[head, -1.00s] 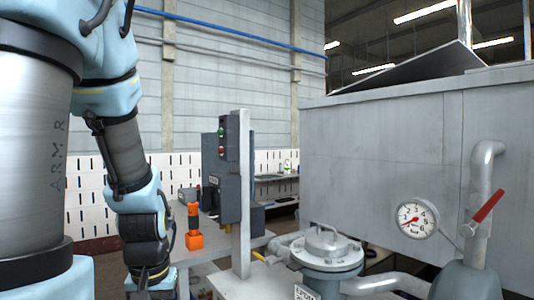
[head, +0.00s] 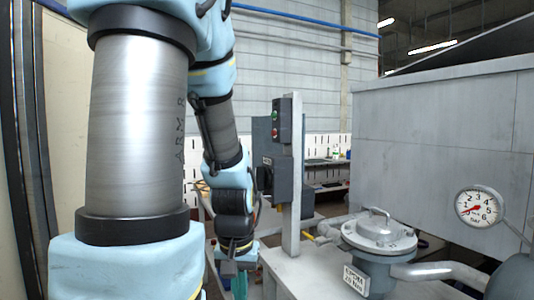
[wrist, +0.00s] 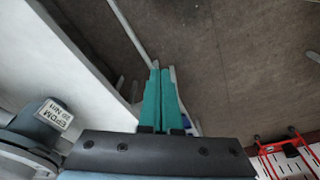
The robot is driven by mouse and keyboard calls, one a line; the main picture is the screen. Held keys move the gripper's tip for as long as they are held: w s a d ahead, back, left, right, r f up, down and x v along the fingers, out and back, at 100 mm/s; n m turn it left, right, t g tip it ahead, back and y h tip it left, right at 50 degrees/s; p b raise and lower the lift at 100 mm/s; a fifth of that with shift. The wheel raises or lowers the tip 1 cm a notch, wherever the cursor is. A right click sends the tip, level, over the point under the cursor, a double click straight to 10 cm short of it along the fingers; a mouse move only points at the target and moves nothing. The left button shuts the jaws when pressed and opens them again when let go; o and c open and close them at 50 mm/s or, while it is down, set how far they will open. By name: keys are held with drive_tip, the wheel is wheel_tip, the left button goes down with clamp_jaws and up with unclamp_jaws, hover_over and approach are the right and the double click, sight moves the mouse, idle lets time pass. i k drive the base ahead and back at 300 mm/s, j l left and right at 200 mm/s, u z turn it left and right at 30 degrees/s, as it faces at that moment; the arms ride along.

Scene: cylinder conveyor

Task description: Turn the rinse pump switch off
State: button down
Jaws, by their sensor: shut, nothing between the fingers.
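A grey switch box (head: 285,178) is fixed to an upright post in the head view. A dark switch part (head: 264,178) sticks out on its left side; its position is too small to read. Above it is a dark panel (head: 282,122) with a green and a red button. I cannot read which control is labelled for the rinse pump. My gripper (wrist: 160,70) shows in the wrist view with its teal fingers together and empty, above the floor. In the head view it hangs low, left of the post and below the box, partly cut off.
A lidded metal housing (head: 378,236) with a tag (head: 356,280) stands right of the post, with pipes and a pressure gauge (head: 479,206). A large grey tank (head: 440,130) fills the right. In the wrist view a red rack (wrist: 290,148) stands at the lower right.

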sight(261, 175)
drive_tip(key=i+l+u, duration=0.1)
drive_tip(key=u, duration=0.25)
drive_tip(key=i+l+u, duration=0.3)
